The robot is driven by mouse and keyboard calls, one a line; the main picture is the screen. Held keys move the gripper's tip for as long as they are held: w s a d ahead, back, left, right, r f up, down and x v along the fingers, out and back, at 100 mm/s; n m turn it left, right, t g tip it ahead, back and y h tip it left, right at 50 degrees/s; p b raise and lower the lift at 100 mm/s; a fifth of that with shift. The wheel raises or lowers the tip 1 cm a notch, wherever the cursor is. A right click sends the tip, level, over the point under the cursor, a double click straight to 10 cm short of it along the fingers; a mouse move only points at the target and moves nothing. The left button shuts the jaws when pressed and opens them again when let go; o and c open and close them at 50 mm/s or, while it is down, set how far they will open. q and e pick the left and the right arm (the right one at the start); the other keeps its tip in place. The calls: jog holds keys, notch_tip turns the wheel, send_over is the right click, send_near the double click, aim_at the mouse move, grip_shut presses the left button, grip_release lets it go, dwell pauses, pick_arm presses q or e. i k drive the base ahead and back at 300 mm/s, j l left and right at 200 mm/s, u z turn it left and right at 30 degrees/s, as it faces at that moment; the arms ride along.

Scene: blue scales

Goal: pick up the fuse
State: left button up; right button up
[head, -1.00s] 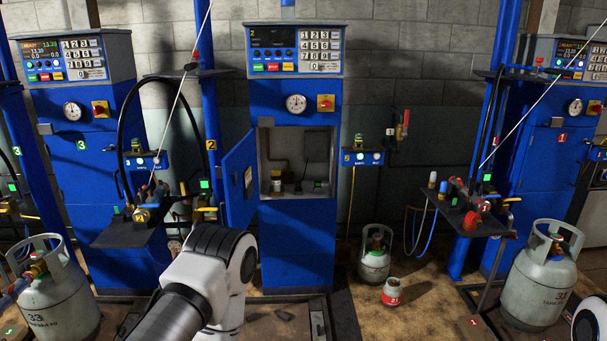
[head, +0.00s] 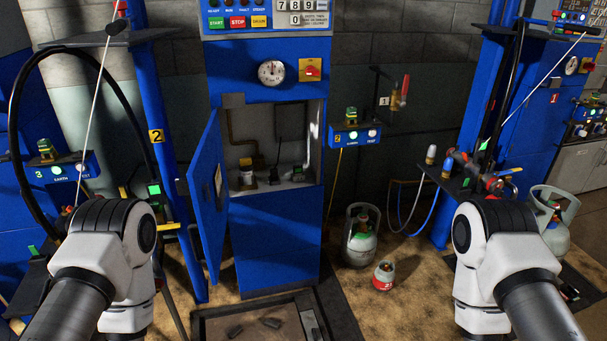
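I cannot make out a fuse for certain. The middle blue scale cabinet (head: 265,227) has its door (head: 208,200) swung open to the left. On its inner shelf stand a small pale jar (head: 246,173), a small dark item with a yellowish base (head: 274,178) and another small dark item (head: 297,174); they are too small to name surely. Only upper links of both my arms show, at the lower left and lower right. Neither gripper is in view.
A tray-like floor platform (head: 206,328) with two dark pieces lies before the cabinet. A grey gas cylinder (head: 361,243) and a small red-and-white canister (head: 383,276) stand to its right. Side shelves with hoses flank both sides.

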aim_at(298, 169)
jog(key=j, duration=0.1)
jog(key=i+l+z, duration=0.2)
jog(key=i+l, duration=0.6)
jog(key=i+l+z, duration=0.25)
jog(key=i+l, duration=0.55)
jog(key=i+j, duration=0.15)
jog(key=i, duration=0.15)
